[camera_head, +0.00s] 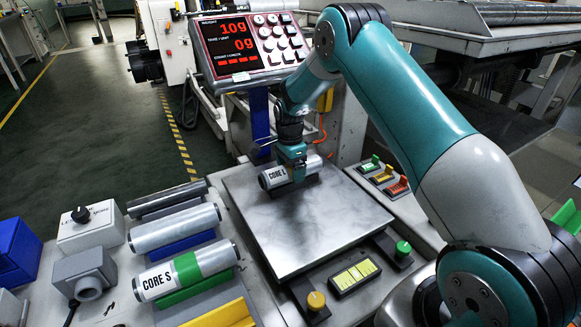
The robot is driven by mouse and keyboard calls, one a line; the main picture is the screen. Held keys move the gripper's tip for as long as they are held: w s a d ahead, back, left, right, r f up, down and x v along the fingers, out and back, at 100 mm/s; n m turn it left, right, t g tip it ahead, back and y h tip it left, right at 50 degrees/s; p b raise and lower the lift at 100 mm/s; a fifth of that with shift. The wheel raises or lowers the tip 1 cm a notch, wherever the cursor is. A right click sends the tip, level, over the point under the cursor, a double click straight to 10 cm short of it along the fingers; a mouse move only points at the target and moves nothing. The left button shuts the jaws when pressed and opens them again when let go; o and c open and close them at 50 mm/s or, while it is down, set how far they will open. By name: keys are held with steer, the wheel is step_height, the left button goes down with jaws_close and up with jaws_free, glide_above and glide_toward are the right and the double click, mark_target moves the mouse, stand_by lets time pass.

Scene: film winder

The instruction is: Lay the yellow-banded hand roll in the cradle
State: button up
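A silver roll labelled CORE L (273,178) lies level at or just above the back edge of the square metal plate (310,228). My gripper (297,168) points down over its middle, with one finger in front of the roll; the far finger is hidden, so I cannot tell whether it is shut on it. No yellow band shows on this roll; its middle is covered. A yellow cradle (222,316) is partly cut off at the bottom edge. Small green (370,164), yellow (383,173) and red (397,187) holders stand right of the plate.
On the left, a green-banded CORE S roll (186,270) lies on a green cradle, a plain silver roll (174,228) on a blue one, and a dark roll (167,196) behind. The display (228,43) reads 10g and 0g.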

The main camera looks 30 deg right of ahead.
step_height(320, 180, up, 17)
steer(key=p, duration=0.2)
steer(key=shift+w+r, duration=0.2)
steer(key=shift+w, duration=0.05)
stand_by(0.7)
